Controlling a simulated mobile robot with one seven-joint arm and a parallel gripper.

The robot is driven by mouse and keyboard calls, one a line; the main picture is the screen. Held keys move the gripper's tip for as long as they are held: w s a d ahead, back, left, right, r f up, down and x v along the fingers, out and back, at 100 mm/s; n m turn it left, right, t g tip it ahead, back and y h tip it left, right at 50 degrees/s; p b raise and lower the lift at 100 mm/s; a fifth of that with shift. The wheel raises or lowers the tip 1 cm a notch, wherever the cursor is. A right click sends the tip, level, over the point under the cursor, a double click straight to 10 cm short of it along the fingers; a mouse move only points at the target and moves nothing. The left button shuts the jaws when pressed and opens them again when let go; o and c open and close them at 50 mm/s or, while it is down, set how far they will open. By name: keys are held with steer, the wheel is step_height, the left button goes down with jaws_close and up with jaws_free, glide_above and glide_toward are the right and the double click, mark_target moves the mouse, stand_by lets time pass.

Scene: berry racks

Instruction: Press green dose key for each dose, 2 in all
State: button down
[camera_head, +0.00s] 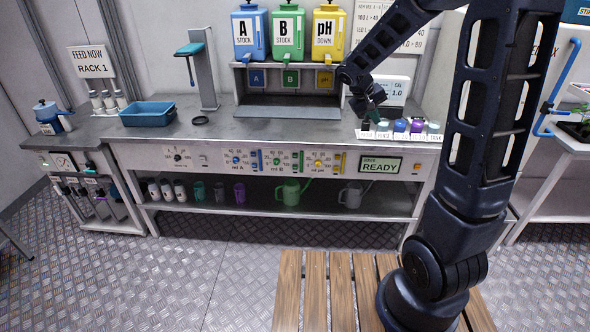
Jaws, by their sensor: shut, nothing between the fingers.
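The dosing panel (220,160) runs along the front of the bench, with blue, green and yellow dial groups. A small upright green part (296,160) sits right of the green "set B" dial (276,160); it looks like the green dose key, but is too small to read. The display (380,166) reads READY. My gripper (371,116) is shut and empty, above the right part of the bench by the small cups. It is above and to the right of the green part, apart from it. Its fingertips are small and dark here.
Tanks A (249,35), B (287,34) and pH (327,34) stand on a shelf behind. Several small cups (400,126) stand near my gripper. A blue tray (148,113) is at left. The space before the panel is clear above the wooden slats (315,290).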

mark_target(295, 167)
steer(key=w+a+f+n+t+h, duration=0.1)
steer(key=w+a+f+n+t, duration=0.1)
steer(key=w+a+f, duration=0.55)
steer(key=w+a+f+n+t+h, duration=0.1)
steer(key=w+a+f+n, duration=0.1)
steer(key=w+a+f, duration=0.55)
steer(key=s+a+f+n+t, duration=0.1)
steer(key=a+f, duration=0.4)
steer(key=f, duration=0.3)
steer(key=a+f+n+t+y, duration=0.1)
steer(key=a+f+n, duration=0.1)
steer(key=a+f, duration=0.3)
steer(key=s+a+f+n+t, duration=0.1)
steer(key=a+f, duration=0.4)
steer(key=f, duration=0.8)
steer(key=shift+s+n+t, duration=0.3)
steer(key=shift+n+t, duration=0.1)
steer(key=shift+n, duration=0.2)
steer(key=shift+w+d, duration=0.1)
steer(key=shift+w, duration=4.3)
steer(key=shift+w, duration=0.15)
steer(key=shift+w, duration=0.3)
